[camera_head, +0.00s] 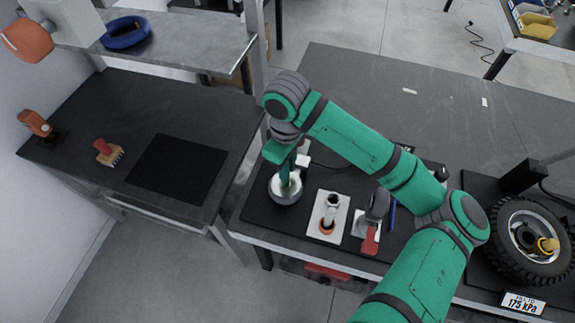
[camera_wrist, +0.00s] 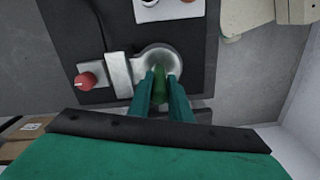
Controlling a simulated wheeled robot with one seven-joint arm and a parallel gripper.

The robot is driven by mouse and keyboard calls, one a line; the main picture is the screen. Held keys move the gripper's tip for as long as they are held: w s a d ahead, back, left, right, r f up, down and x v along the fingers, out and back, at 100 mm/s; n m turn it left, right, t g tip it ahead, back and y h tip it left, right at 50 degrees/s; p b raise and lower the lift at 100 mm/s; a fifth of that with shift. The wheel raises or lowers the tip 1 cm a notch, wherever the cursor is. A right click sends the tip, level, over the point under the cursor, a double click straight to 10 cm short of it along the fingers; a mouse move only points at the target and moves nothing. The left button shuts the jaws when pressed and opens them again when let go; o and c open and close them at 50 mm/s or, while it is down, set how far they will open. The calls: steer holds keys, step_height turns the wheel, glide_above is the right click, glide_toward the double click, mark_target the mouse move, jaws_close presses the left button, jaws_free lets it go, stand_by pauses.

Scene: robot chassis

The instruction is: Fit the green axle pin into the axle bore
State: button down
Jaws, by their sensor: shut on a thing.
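My gripper (camera_head: 289,178) points down over a round silver metal part (camera_head: 284,193) at the left end of the near bench. In the wrist view the two teal fingers (camera_wrist: 160,78) are shut on the green axle pin (camera_wrist: 158,88), which shows as a darker green piece between them. The silver part (camera_wrist: 159,57) lies right beyond the fingertips. The pin's lower end is hidden, and I cannot tell whether it is inside a bore. The axle bore itself is not clearly visible.
A white plate with a cylinder and orange ring (camera_head: 327,226) stands right of the silver part. A red-handled grey device (camera_head: 370,238) is beside it. A tyred wheel (camera_head: 500,262) lies at far right. The left bench has a clear black mat (camera_head: 177,168) and a red-handled brush (camera_head: 108,152).

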steer(key=shift+f, duration=2.3)
steer(key=c, duration=1.5)
jaws_free()
steer(key=shift+c, duration=0.2)
step_height(320, 180, up, 9)
steer(key=shift+d+r, duration=0.1)
steer(key=shift+r, duration=0.75)
